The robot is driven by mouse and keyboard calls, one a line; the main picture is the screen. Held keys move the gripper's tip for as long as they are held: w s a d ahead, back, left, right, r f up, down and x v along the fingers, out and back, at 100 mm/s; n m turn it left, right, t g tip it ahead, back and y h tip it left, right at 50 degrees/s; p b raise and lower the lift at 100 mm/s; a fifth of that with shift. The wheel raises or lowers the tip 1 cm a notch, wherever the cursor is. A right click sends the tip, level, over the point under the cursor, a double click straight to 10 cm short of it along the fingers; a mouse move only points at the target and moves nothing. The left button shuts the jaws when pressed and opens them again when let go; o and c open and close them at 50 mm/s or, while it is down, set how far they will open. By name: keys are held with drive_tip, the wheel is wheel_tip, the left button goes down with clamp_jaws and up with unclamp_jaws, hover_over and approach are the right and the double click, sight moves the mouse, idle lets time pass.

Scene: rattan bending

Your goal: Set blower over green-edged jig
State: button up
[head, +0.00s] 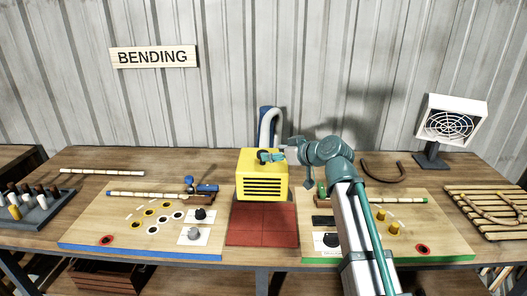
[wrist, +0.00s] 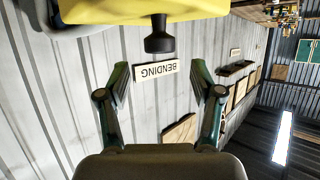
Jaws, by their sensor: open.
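A yellow slatted box (head: 263,190), which I take as the blower, stands at the middle of the bench behind red tiles. It also fills the top of the wrist view (wrist: 130,12). Its black knob (wrist: 159,40) lies just beyond my fingertips, roughly centred between them. My gripper (wrist: 160,76) is open and empty; in the head view it appears at the top of the box (head: 270,157). The green-edged jig (head: 440,238) lies to the right, with a rattan stick, yellow pegs and a black knob on it. My arm hides part of it.
A blue-edged jig (head: 125,237) lies to the left of the red tiles (head: 262,224). A white fan (head: 452,121) stands at the back right, near a slatted rack (head: 490,205). A white hose (head: 270,125) rises behind the yellow box. A tool tray (head: 40,212) sits far left.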

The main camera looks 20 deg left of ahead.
drive_tip(key=p+x, duration=0.1)
drive_tip(key=x, duration=0.5)
drive_tip(key=shift+a+f+p, duration=0.15)
drive_tip(key=shift+p, duration=0.2)
clamp_jaws()
